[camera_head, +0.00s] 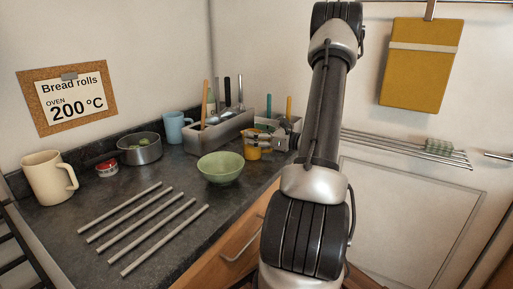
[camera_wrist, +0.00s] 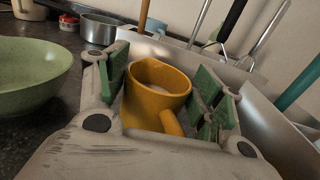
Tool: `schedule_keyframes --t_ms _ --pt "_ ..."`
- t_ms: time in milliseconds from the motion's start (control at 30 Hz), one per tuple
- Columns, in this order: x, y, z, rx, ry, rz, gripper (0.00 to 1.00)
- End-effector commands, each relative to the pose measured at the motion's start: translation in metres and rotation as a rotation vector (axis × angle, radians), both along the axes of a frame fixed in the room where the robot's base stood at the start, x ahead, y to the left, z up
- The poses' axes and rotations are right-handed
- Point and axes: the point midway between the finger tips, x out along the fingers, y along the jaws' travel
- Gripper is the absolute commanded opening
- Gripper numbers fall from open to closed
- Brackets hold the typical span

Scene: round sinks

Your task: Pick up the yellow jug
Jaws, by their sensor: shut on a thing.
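The yellow jug (camera_head: 253,152) stands near the right edge of the dark counter, in front of the grey utensil bin, partly hidden by my gripper (camera_head: 262,137). In the wrist view, the yellow jug (camera_wrist: 152,103) is upright between the green-padded fingers of my gripper (camera_wrist: 163,80), with its open rim facing up and its handle towards the camera. My gripper is shut on the jug. The jug's base is hidden in the wrist view, so I cannot tell whether it touches the counter.
A green bowl (camera_head: 221,168) stands close to the left of the jug. The grey utensil bin (camera_head: 207,136) is just behind. A blue mug (camera_head: 174,128), a metal pot (camera_head: 140,151), a red tin (camera_head: 106,169), a cream jug (camera_head: 46,180) and several grey bars (camera_head: 140,222) are further left.

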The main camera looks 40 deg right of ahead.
Motion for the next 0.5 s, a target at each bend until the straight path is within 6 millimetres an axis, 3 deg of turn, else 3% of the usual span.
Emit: schedule_keyframes --t_ms 67,500 --pt "0.0000 0.0001 -0.0002 0.000 0.000 0.000 0.09" --pt "0.0001 -0.0002 0.0051 -0.001 -0.001 0.000 0.09"
